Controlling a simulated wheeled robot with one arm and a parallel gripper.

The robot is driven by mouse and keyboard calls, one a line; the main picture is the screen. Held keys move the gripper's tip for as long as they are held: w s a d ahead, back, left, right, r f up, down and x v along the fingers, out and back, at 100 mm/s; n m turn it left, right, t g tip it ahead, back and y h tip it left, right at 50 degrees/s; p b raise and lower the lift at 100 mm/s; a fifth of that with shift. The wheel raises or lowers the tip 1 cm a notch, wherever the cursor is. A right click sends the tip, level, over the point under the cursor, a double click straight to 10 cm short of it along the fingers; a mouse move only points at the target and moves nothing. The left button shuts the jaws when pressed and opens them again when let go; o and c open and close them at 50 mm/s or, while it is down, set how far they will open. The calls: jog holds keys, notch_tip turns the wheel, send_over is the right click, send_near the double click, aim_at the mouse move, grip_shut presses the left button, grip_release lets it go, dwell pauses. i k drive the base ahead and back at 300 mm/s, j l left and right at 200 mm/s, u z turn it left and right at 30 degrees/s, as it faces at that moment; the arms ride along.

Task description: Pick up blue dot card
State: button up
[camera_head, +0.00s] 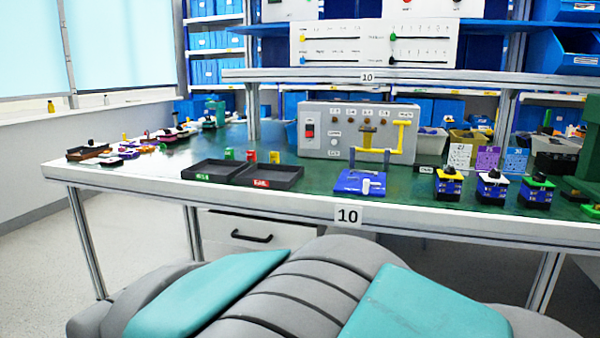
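A small blue card (515,161) with a pale printed pattern stands upright on the green workbench (330,180), toward the right. The print is too small to tell whether it is dots. A purple card (487,159) stands just left of it, and a white card (460,156) stands left of that. The lower part of the blue card is partly hidden by the rotary switches in front. My gripper is not in view.
Rotary switches with yellow (448,187), white (491,190) and green (536,192) tops stand before the cards. A grey control box (345,146) with yellow piping stands left. Two black trays (268,178) (210,170) lie further left. A shelf (400,77) spans above. My body fills the foreground.

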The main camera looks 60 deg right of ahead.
aim_at(516, 159)
jog(key=z, duration=2.85)
